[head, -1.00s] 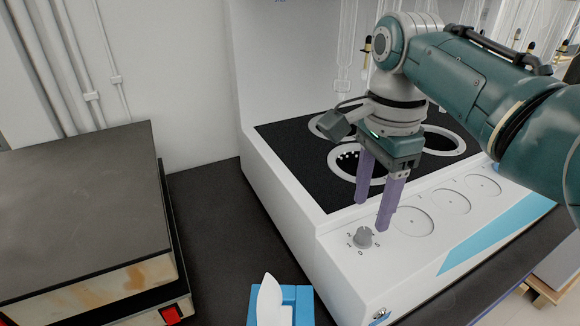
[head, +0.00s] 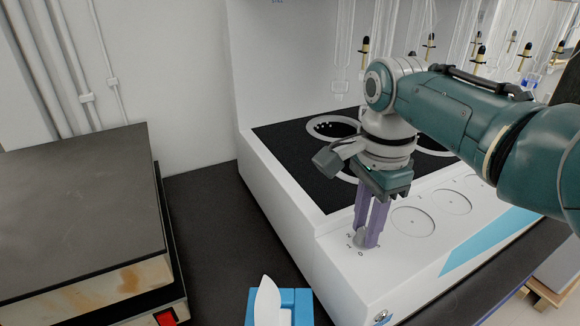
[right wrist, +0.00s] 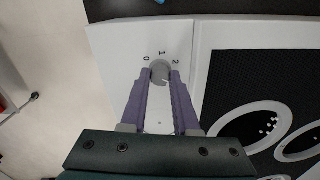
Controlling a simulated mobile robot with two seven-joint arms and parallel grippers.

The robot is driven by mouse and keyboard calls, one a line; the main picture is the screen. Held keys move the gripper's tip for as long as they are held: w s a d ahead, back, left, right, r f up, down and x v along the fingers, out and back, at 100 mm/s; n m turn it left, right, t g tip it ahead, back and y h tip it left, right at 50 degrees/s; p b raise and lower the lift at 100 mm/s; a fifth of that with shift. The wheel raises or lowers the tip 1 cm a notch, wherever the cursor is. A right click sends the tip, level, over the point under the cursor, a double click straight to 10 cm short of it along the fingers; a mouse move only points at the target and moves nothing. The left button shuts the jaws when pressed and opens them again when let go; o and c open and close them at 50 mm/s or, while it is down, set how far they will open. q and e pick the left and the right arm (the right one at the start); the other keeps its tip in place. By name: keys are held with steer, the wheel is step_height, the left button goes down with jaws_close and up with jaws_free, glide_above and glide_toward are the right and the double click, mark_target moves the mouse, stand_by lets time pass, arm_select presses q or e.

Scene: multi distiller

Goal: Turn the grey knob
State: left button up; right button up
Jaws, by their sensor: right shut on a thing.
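The grey knob (head: 361,238) sits on the white sloped front panel of the distiller (head: 330,240), with numbers printed around it. My right gripper (head: 369,240) points down at the panel, its purple fingers shut on the knob from both sides. In the right wrist view the knob (right wrist: 160,71) is between the two fingertips (right wrist: 160,78), with 0, 1 and 2 visible beyond it. The fingers partly hide the knob in the head view. My left gripper is not in view.
Round dial outlines (head: 413,221) lie to the right on the same panel. The black top has white rings (head: 333,127), with glassware hanging above. A dark-topped hotplate (head: 75,200) stands at left; a blue block with a white piece (head: 302,300) is in front.

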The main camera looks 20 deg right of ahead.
jaws_close()
